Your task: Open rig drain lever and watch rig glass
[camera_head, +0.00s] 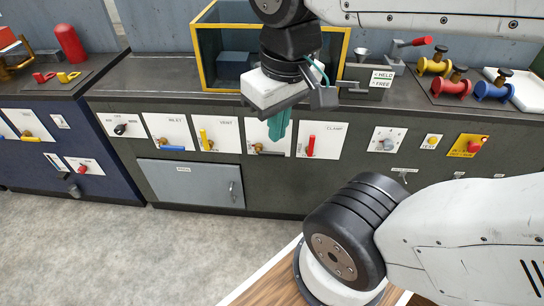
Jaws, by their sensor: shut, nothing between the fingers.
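My gripper (279,138) is shut and empty, its teal fingers pointing down in front of the cabinet's front panel. Behind the fingertips is a white plate with a brass valve (257,147) and a dark lever (271,153) lying level to the right. The plate's label is hidden by my gripper, so I cannot read whether it says drain. I cannot tell whether the fingers touch the lever. A yellow-framed glass case (212,62) stands on the counter behind my gripper, with a dark block inside. My wrist hides its right part.
Left are the inlet's blue lever (172,148) and the vent's yellow lever (205,139). Right is the clamp's red lever (311,145), upright. A held/free box (367,76) and several coloured flanged spools (452,82) sit on the counter. Grey floor (160,250) in front is clear.

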